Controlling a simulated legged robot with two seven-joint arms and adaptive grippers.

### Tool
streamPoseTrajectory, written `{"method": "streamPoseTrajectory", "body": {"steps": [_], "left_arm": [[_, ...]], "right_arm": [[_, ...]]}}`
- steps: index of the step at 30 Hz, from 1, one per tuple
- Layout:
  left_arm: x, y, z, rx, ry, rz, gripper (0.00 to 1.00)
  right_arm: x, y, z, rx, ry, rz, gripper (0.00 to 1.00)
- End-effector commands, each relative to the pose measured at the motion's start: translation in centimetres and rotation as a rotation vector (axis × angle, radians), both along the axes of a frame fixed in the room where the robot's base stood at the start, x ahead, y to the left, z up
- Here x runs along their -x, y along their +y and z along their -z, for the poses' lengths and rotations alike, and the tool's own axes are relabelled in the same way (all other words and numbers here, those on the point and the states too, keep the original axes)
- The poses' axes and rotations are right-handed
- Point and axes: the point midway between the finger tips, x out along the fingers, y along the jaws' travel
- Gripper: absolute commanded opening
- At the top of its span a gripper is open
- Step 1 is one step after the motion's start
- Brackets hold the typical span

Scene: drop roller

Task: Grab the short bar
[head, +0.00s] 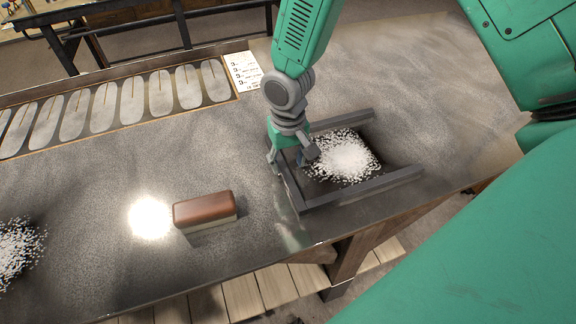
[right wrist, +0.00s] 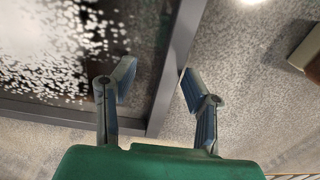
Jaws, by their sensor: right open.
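A dark grey frame of bars lies on the speckled dark table top. Its short bar (head: 291,187) forms the left side and joins two longer bars, the near one (head: 365,188) and the far one (head: 342,120). My right gripper (head: 287,158) is over the short bar, towards its far end, pointing down. In the right wrist view, the short bar (right wrist: 177,62) runs between the two spread fingers of the open gripper (right wrist: 158,74). The fingers look apart from it; their exact height above the table is hard to tell. My left gripper is not in view.
White granules (head: 345,157) lie inside the frame. A brown-topped block (head: 205,211) and a bright light spot are to the left. A tray of grey oval plates (head: 160,93) and a white label card (head: 242,72) lie at the back. The table's near edge is close to the frame.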

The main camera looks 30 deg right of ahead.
Motion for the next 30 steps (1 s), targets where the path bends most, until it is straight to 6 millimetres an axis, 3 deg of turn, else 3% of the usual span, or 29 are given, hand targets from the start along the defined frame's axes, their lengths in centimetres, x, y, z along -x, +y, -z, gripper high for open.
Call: {"method": "streamPoseTrajectory", "body": {"steps": [4, 11, 12, 15, 30], "left_arm": [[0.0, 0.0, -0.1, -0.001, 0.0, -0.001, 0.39], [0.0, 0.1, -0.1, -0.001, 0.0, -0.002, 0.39], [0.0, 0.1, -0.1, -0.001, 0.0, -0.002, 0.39], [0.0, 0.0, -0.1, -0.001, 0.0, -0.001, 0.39], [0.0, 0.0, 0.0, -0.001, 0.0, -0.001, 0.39]], "right_arm": [[-0.1, 0.4, 1.4, 0.003, -0.001, -0.004, 0.41], [0.0, -0.1, 1.6, -0.002, -0.003, -0.003, 0.41], [0.0, -0.1, 1.6, -0.002, -0.003, -0.003, 0.34], [0.0, -0.4, 1.7, -0.006, -0.002, -0.002, 0.0], [-0.2, -0.3, 1.0, 0.001, -0.001, -0.001, 0.0]]}}
